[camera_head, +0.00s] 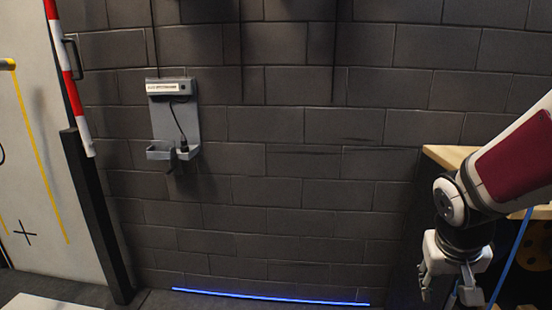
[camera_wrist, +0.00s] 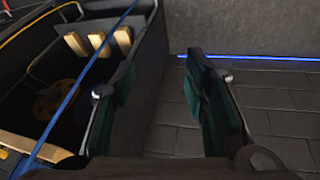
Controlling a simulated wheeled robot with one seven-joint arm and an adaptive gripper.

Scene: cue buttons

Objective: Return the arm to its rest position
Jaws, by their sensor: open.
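My arm is at the right side of the head view, with a white and dark red link reaching in from the right edge. My gripper (camera_head: 447,283) hangs downward at its end, close to a wooden-topped bench. In the wrist view my gripper (camera_wrist: 163,80) shows two dark fingers with green pads, spread apart with nothing between them. Grey floor and a dark panel show behind the gap. No object is held.
The bench's wooden top (camera_head: 449,155) is beside my arm. A blue strap (camera_wrist: 85,85) and wooden blocks (camera_wrist: 100,42) are left of the fingers. A blue light strip (camera_head: 270,297) runs along the wall base. A grey wall holder (camera_head: 173,120) hangs left. Floor (camera_wrist: 275,105) is clear on the right.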

